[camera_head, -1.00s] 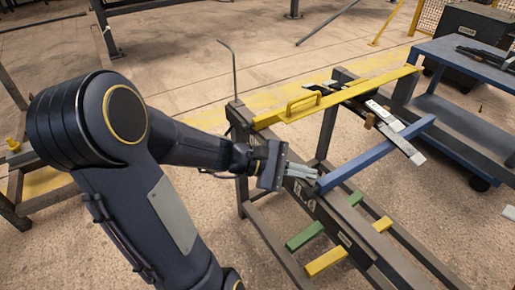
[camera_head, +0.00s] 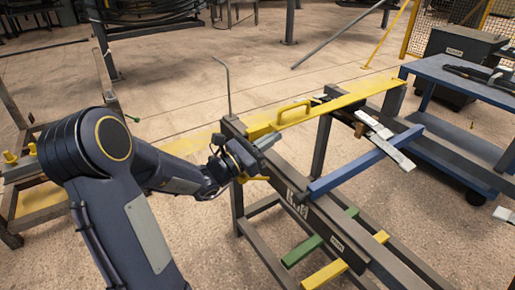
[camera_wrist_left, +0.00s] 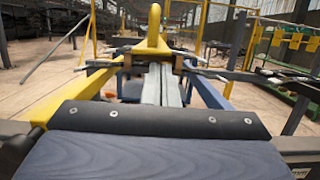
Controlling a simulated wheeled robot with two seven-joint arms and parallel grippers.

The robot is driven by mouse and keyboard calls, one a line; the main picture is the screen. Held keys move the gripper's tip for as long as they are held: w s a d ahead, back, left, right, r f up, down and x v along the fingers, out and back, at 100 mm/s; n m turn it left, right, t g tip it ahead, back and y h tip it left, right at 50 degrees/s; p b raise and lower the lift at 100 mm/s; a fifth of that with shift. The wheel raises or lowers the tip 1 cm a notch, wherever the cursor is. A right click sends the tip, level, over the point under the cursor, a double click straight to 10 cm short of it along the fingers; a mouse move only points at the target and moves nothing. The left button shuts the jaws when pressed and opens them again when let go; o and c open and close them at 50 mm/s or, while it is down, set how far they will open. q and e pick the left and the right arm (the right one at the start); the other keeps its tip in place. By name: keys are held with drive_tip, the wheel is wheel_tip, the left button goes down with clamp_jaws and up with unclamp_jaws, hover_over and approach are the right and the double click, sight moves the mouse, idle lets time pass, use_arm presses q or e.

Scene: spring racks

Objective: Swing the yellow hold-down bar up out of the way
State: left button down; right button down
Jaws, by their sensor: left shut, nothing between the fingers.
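The yellow hold-down bar (camera_head: 350,97) lies lowered across the top of the dark rack (camera_head: 318,222), with a raised yellow handle (camera_head: 293,112) near its left end. My left gripper (camera_head: 268,141) is shut and empty beside the bar's left end, just on the near side of the handle. In the left wrist view the grey fingers (camera_wrist_left: 162,84) point toward the yellow handle (camera_wrist_left: 152,35), which stands straight ahead beyond their tips. Whether the fingertips touch the bar is hard to tell. My right gripper is not in view.
A blue crossbar (camera_head: 365,165) juts from the rack near the bar, with grey and dark spring parts (camera_head: 385,137) between them. A thin bent rod (camera_head: 226,85) rises at the rack's left end. A blue cart (camera_head: 465,75) stands at the right. Open floor lies behind.

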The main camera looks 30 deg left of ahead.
use_arm(q)
drive_tip(key=shift+w+d+r, duration=0.15)
drive_tip(key=shift+w+d, duration=0.05)
drive_tip(key=shift+w, duration=0.25)
